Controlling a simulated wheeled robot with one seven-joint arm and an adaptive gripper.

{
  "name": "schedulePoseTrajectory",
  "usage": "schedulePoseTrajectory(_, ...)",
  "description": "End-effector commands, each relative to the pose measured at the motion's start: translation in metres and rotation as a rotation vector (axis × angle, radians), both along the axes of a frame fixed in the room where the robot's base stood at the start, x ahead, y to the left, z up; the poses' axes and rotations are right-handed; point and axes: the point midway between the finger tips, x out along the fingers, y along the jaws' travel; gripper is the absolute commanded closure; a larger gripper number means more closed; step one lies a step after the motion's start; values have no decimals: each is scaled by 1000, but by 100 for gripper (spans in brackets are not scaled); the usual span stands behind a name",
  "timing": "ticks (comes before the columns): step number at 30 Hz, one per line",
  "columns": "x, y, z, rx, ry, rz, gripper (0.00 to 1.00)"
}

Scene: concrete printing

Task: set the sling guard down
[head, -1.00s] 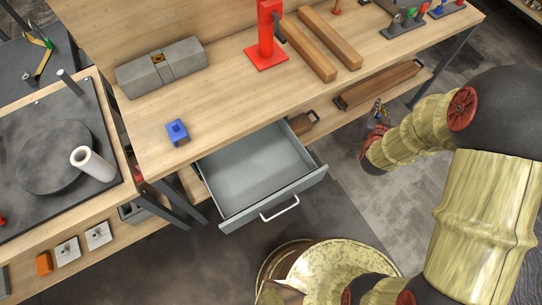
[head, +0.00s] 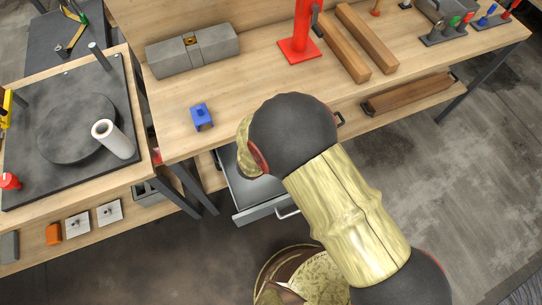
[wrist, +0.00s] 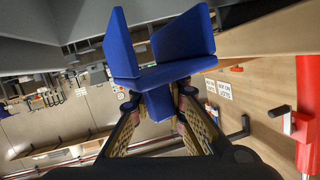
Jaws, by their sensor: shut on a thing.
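The sling guard (wrist: 180,73) is blue, with angled plates and a short stem. In the wrist view, my gripper (wrist: 157,100) is shut on its stem, one finger on each side, and the plates stick out beyond the fingertips. I cannot tell from the wrist view whether the held guard touches anything.
An open grey drawer (head: 258,212) juts from under the bench, partly behind my arm. A grey block (head: 192,51), a red stand (head: 299,45) and wooden beams (head: 352,45) stand farther back. A white roll (head: 113,138) is on the left table. The bench around the blue piece is clear.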

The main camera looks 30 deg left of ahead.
Motion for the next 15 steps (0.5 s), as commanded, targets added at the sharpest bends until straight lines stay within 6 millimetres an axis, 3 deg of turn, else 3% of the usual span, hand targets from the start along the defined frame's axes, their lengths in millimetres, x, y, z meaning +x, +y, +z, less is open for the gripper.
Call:
schedulePoseTrajectory(3,-14,7,-6,3,-7,-19,100)
schedulePoseTrajectory(7,-19,8,-17,2,-8,-26,100)
schedulePoseTrajectory(15,-18,7,-63,3,-9,-27,100)
